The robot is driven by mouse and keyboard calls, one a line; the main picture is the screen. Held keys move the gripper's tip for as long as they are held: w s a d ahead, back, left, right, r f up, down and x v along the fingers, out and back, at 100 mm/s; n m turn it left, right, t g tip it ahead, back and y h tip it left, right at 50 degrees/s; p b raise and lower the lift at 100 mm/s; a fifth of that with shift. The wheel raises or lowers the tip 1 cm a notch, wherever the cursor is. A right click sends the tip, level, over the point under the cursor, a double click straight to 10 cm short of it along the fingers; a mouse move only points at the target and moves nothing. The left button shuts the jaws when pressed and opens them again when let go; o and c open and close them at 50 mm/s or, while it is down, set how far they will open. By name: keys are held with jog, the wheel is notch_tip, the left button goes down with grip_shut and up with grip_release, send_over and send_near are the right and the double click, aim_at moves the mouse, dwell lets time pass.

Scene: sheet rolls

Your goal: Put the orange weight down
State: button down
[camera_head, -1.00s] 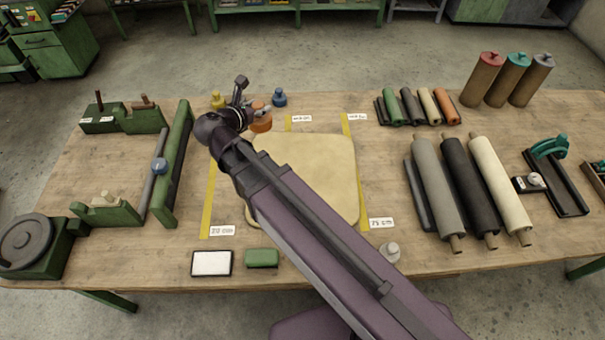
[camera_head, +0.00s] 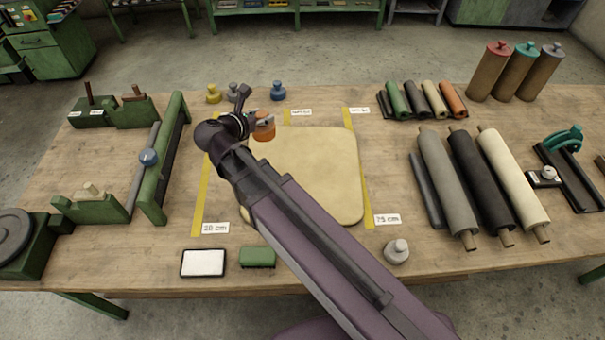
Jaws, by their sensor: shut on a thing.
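The orange weight (camera_head: 264,131) is held in my gripper (camera_head: 256,122) at the far left corner of the cream sheet (camera_head: 305,175). My gripper is shut on it, and my arm hides part of the sheet. I cannot tell whether the weight touches the sheet or is just above it. The sheet lies flat on the wooden table (camera_head: 90,165) between yellow tape lines.
Yellow (camera_head: 213,94), grey (camera_head: 233,90) and blue (camera_head: 278,91) weights stand behind my gripper. A pale grey weight (camera_head: 396,251) stands at the front right. A green rail (camera_head: 162,160) stands left of the sheet; large rolls (camera_head: 480,187) lie to the right.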

notch_tip(320, 180, down, 16)
jog(key=d+m+g+h+b, duration=0.1)
jog(key=b, duration=1.4)
jog(key=shift+d+m+h, duration=0.3)
jog(key=shift+d, duration=0.1)
jog(key=shift+w, duration=0.1)
jog(key=b, duration=0.2)
send_over(267, 144)
jog(key=s, duration=0.1)
jog(key=shift+s+f, duration=0.15)
jog(key=shift+f, duration=0.6)
jog(key=shift+w+a+f+b, duration=0.1)
jog(key=shift+w+f+b, duration=0.25)
jog(key=shift+f+b, duration=0.55)
jog(key=shift+w+f+b, duration=0.3)
jog(key=shift+f+b, duration=0.45)
jog(key=shift+f, duration=0.15)
jog(key=shift+f, duration=0.15)
jog(key=shift+c, duration=1)
grip_release()
jog(key=shift+s+r, duration=0.1)
jog(key=shift+r, duration=0.15)
